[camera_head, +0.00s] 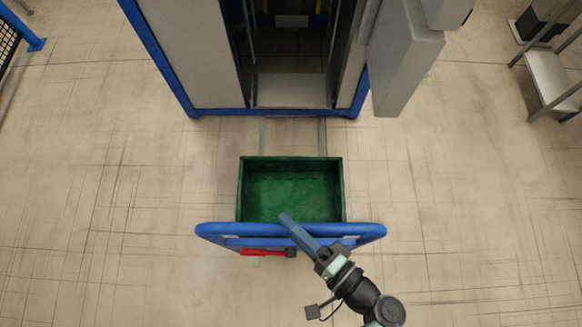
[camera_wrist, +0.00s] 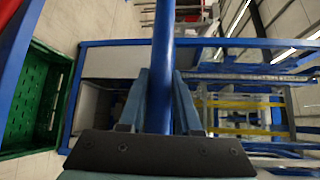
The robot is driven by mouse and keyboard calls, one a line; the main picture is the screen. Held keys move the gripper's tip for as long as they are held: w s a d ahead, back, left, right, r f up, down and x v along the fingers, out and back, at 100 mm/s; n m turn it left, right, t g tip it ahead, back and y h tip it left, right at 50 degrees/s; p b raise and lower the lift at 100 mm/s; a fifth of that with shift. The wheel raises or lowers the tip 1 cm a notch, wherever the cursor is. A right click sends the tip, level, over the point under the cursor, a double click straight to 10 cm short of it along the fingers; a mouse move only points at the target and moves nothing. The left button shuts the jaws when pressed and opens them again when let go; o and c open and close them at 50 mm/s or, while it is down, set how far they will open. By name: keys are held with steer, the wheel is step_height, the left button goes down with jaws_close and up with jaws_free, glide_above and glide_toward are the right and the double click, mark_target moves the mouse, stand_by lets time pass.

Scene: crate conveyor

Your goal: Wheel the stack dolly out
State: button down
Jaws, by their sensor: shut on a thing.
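The stack dolly stands on the floor in front of the machine, with a blue tubular handle (camera_head: 222,229) on its near side. A green crate (camera_head: 290,190), open at the top and empty, sits on it behind the handle. My gripper (camera_head: 290,222) reaches in from the lower right and is shut on the handle bar. In the wrist view the blue bar (camera_wrist: 162,65) runs between the two fingers (camera_wrist: 160,105), and the green crate (camera_wrist: 30,95) is at the left. The dolly's deck and wheels are hidden under the crate.
A red lever (camera_head: 262,252) lies just below the handle. The blue-framed machine (camera_head: 215,80) stands behind, its bay open, with a grey door panel (camera_head: 400,65) swung out at the right. Floor rails (camera_head: 322,135) run from the bay to the crate.

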steer(key=shift+s, duration=2.2)
steer(key=c, duration=0.6)
jaws_free()
steer(key=b+v, duration=0.2)
steer(key=v, duration=1.1)
steer(key=shift+b, duration=0.35)
